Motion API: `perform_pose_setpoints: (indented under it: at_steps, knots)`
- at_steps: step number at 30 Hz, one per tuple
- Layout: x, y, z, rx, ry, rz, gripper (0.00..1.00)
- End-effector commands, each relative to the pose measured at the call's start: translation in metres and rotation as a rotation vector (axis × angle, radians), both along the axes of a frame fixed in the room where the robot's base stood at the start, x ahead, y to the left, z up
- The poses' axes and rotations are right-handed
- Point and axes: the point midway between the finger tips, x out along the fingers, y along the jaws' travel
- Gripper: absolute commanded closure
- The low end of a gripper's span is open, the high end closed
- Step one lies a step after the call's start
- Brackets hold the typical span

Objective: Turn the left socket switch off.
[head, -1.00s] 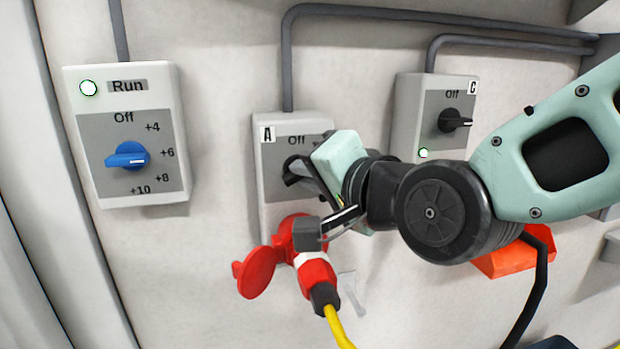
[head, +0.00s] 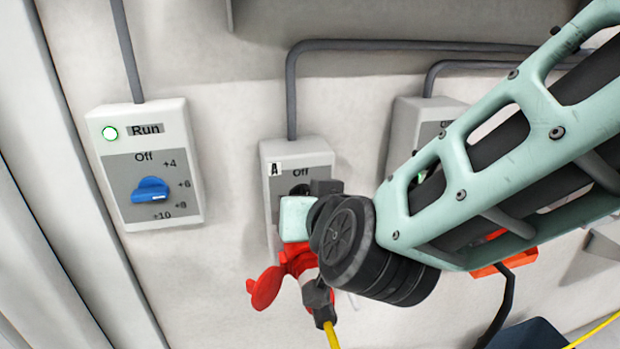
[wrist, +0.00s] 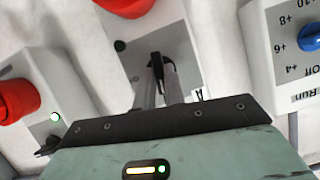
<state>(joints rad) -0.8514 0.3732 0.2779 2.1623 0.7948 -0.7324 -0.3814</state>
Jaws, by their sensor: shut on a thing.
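The left socket box (head: 266,160), marked A, hangs on the wall with "Off" at its top and a black rotary switch (head: 299,190) mostly hidden behind my gripper. My gripper (wrist: 160,88) is shut on the black switch knob (wrist: 157,62) in the wrist view, one finger on each side of it. In that view, which looks upside down, the knob lies roughly in line with the fingers. In the head view my wrist covers the fingertips and most of the dial, so the knob's exact setting cannot be read there.
Left is a box with a blue knob (head: 150,190) and lit Run lamp. Socket C (head: 405,125) is right, partly behind my arm.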

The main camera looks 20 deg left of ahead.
Motion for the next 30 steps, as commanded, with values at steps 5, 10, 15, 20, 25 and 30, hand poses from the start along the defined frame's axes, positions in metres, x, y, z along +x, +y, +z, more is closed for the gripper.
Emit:
perform_pose_setpoints:
  at_steps: [5,10,15,20,25,30]
  knots:
    - [-0.0008,0.0008,0.0026,-0.079,-0.046,0.001,1.0]
    - [-0.0007,0.0012,0.0013,-0.124,-0.075,0.001,1.0]
    - [-0.0006,0.0012,0.0004,-0.142,-0.088,0.0,1.0]
    - [-0.0004,0.0013,-0.0001,-0.146,-0.092,0.0,1.0]
    - [-0.0004,0.0012,-0.0001,-0.146,-0.092,0.0,1.0]
    - [-0.0004,0.0013,0.0,-0.145,-0.091,0.0,0.67]
